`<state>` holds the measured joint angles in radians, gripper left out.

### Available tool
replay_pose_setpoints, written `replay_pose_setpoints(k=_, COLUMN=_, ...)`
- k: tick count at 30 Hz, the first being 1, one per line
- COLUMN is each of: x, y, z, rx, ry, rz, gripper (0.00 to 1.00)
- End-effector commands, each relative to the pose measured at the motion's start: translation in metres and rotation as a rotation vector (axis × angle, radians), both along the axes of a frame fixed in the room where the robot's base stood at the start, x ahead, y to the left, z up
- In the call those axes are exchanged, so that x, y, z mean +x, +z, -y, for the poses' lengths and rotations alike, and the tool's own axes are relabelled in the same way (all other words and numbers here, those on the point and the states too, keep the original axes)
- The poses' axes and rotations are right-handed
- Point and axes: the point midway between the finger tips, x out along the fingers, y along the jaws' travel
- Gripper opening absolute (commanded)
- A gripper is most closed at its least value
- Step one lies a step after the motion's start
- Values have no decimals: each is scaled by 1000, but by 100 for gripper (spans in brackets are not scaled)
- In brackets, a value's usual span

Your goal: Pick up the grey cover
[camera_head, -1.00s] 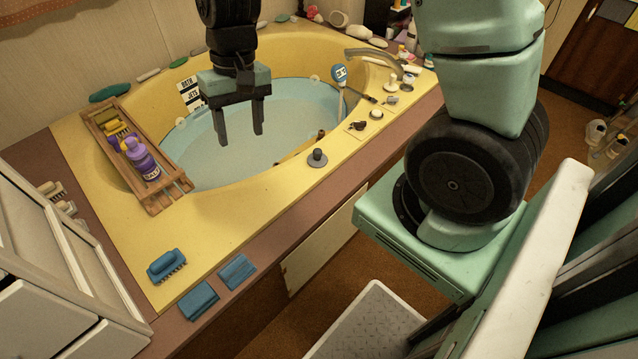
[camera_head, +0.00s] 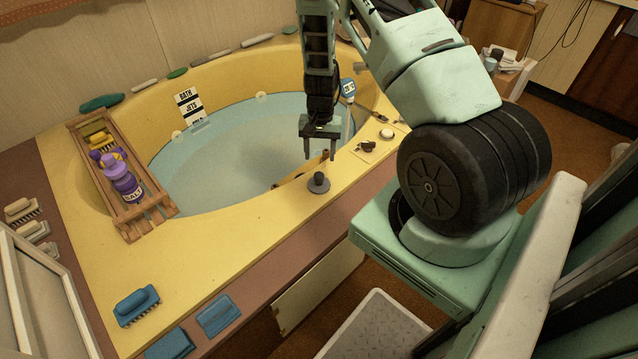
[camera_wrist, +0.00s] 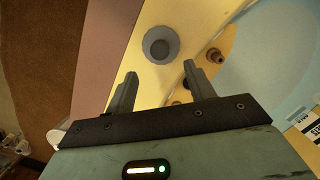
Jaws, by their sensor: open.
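The grey cover (camera_head: 319,184) is a small round grey piece with a raised knob. It sits on the yellow rim at the front right of the tub. In the wrist view the grey cover (camera_wrist: 161,44) shows from above as a grey disc with a darker centre, just beyond the fingertips. My gripper (camera_head: 320,155) is open and empty above the cover, with its two fingers pointing down. In the wrist view the fingers of my gripper (camera_wrist: 160,72) are spread apart, and the cover is not between them.
Brown fittings (camera_wrist: 215,56) are on the tub's inner side near the cover. A tap-like handle (camera_head: 367,146) and a white knob (camera_head: 387,134) stand further right on the rim. A wooden rack (camera_head: 128,212) with bottles lies across the left side. Blue brushes (camera_head: 137,305) lie at the front.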

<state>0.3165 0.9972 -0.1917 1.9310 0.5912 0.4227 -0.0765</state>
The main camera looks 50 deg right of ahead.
Motion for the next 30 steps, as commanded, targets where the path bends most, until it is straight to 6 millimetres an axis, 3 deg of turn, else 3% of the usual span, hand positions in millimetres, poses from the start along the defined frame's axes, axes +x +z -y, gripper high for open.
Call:
replay_pose_setpoints(k=3, x=-2, y=-21, z=-2, rx=0, ry=-1, rz=-2, gripper=54)
replay_pose_setpoints(k=11, x=-4, y=-39, z=-6, rx=1, ry=0, rz=-1, gripper=54)
replay_pose_setpoints(k=20, x=-10, y=-79, z=-13, rx=1, ry=1, rz=0, gripper=54)
replay_pose_setpoints(k=29, x=-10, y=-84, z=-14, rx=1, ry=0, rz=1, gripper=54)
replay_pose_setpoints(k=30, x=-10, y=-84, z=-14, rx=1, ry=0, rz=1, gripper=48)
